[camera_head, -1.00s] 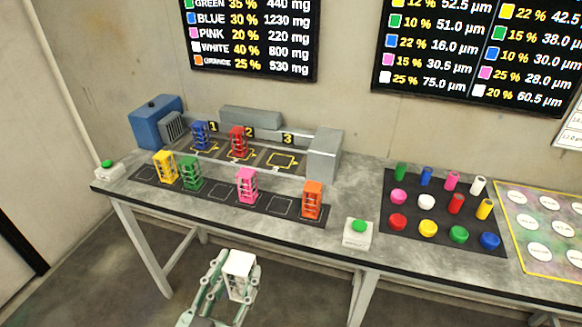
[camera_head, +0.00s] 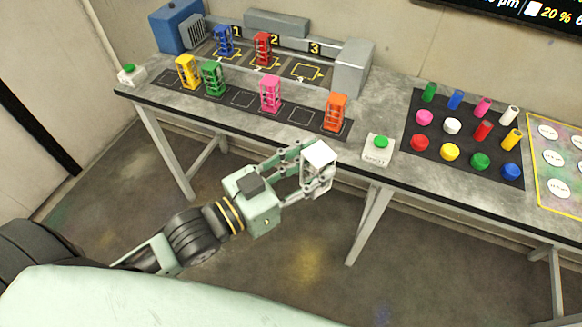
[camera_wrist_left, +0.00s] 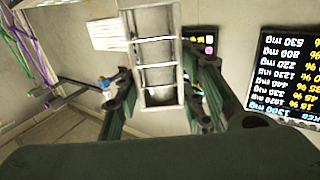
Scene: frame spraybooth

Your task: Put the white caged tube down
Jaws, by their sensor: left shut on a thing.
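My left gripper (camera_head: 304,174) is shut on the white caged tube (camera_head: 319,160), held in the air in front of the table's front edge. In the left wrist view the white caged tube (camera_wrist_left: 158,60) fills the space between the fingers, with its ladder-like bars showing. Yellow (camera_head: 188,72), green (camera_head: 213,78), pink (camera_head: 270,93) and orange (camera_head: 336,112) caged tubes stand upright on the dark strip (camera_head: 243,98) of marked squares. One square between green and pink and one between pink and orange are empty. My right gripper is not in view.
Blue (camera_head: 223,40) and red (camera_head: 263,48) caged tubes stand at places 1 and 2 of the booth; place 3 (camera_head: 308,71) is empty. A green-button box (camera_head: 378,149) stands right of the strip. A dark mat (camera_head: 465,150) with coloured caps and cylinders lies further right.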

